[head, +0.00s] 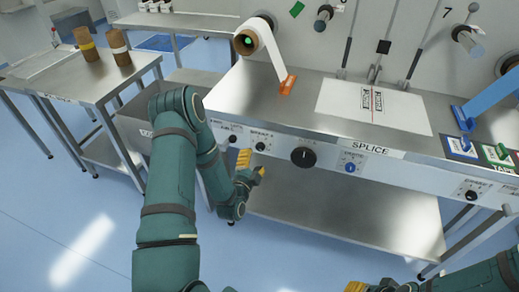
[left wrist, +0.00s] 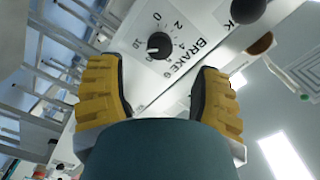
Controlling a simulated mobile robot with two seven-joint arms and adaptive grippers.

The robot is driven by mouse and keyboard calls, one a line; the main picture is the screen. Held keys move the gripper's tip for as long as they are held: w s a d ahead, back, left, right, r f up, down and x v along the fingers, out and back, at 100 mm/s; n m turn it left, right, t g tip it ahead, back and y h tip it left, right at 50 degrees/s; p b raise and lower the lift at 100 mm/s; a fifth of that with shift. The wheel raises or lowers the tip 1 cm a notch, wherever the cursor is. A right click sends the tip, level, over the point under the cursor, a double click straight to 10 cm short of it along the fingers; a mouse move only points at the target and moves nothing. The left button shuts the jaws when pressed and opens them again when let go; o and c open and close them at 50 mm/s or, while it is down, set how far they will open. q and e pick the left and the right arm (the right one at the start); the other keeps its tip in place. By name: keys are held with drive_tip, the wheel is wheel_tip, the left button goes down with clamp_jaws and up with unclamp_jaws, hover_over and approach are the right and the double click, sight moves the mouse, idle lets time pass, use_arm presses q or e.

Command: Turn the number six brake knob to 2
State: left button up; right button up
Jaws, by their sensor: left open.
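The number six brake knob (head: 260,146) is a small black knob on the front of the steel bench. In the left wrist view the same black knob (left wrist: 160,45) sits on a white plate lettered BRAKE 6, with a printed number dial. A small white mark shows at its lower left edge; which number it points to is not clear. My left gripper (head: 252,166) is open, just below and in front of the knob. Its two yellow fingers (left wrist: 157,78) are spread, with the knob beyond the gap between them, apparently untouched. My right gripper (head: 370,287) is partly cut off at the bottom edge.
A large black knob (head: 303,157) and a blue knob (head: 350,168) are to the right on the same panel. Another knob (head: 232,139) is close on the left. A lower steel shelf (head: 340,215) is under the bench. A side table (head: 75,75) with brown rolls stands left.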

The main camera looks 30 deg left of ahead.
sight(259, 148)
use_arm(q)
drive_tip(key=x, duration=0.7)
drive_tip(key=shift+b, duration=0.35)
drive_tip(key=shift+s, duration=0.1)
clamp_jaws()
